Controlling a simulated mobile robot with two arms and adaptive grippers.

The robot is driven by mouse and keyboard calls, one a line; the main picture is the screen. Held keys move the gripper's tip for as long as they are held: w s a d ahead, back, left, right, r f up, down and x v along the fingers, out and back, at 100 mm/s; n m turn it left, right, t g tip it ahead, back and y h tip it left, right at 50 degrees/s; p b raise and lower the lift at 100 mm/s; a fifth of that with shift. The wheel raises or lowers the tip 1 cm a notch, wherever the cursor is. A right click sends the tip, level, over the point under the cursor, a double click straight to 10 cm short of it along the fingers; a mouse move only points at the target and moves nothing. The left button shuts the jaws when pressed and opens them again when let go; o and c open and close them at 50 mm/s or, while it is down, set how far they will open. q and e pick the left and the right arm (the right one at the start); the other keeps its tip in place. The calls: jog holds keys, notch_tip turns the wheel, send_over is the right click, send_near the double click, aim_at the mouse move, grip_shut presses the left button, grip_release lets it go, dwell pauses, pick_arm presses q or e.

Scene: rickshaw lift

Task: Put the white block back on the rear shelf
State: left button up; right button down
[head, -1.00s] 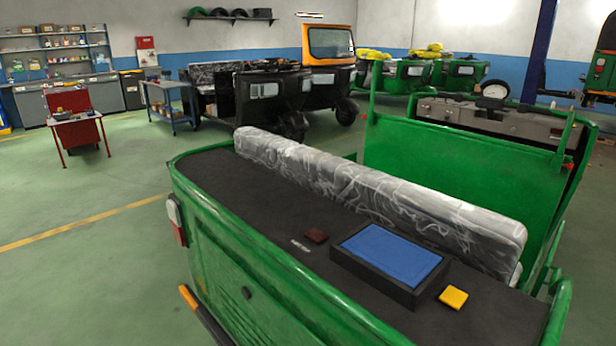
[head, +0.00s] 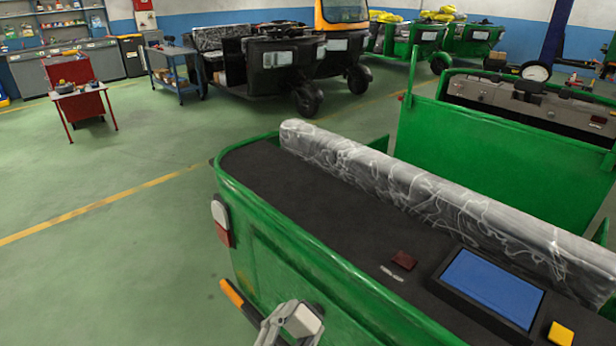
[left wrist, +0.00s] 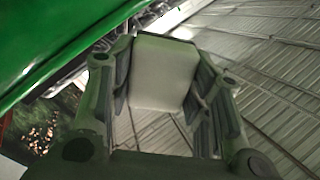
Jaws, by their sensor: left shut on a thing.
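My left gripper (head: 290,322) is at the bottom of the head view, just outside the green rickshaw's side wall and below its rim. It is shut on the white block (left wrist: 163,72), which sits between its two fingers in the left wrist view. In the head view the block (head: 304,321) shows as a small pale face at the gripper's end. The rear shelf (head: 300,190) is the flat black top behind the plastic-wrapped seat back. My right gripper is not in view.
On the shelf's right part are a dark red block (head: 404,260), a small pale strip (head: 392,273), a black tray (head: 446,286) with a blue inside, and a yellow block (head: 560,334). The shelf's left part is bare. A raised green rim (head: 222,178) edges it.

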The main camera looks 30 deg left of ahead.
pick_arm(q)
jog(key=shift+d+m+h+b, duration=0.3)
jog(key=shift+b, duration=0.35)
jog(key=shift+s+d+h, duration=0.15)
jog(key=shift+d+h, duration=0.05)
jog(key=shift+h, duration=0.1)
jog(key=shift+f+m+h, duration=0.15)
jog(key=shift+m+h, duration=0.15)
jog(key=shift+m, duration=0.1)
jog(key=shift+s+f+m+g+h, duration=0.25)
jog(key=shift+m+g+h, duration=0.3)
jog(key=shift+h, duration=0.35)
jog(key=d+f+m+g+h, duration=0.1)
jog(key=m+g+h, duration=0.1)
jog(key=m+g, duration=0.1)
jog(key=d+f+m+g+h, duration=0.1)
jog(key=m+g+h, duration=0.2)
jog(key=d+f+m+g+h, duration=0.1)
jog(key=m+g+h, duration=0.1)
jog(key=m+g, duration=0.1)
jog(key=shift+s+d+f+g+h, duration=0.25)
jog(key=shift+f+g+h, duration=0.1)
jog(key=shift+h, duration=0.05)
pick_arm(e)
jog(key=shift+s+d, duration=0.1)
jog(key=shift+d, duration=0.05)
pick_arm(q)
jog(key=shift+w+d+f+m+g, duration=0.1)
jog(key=shift+d+m+g, duration=0.05)
jog(key=shift+m+g, duration=0.2)
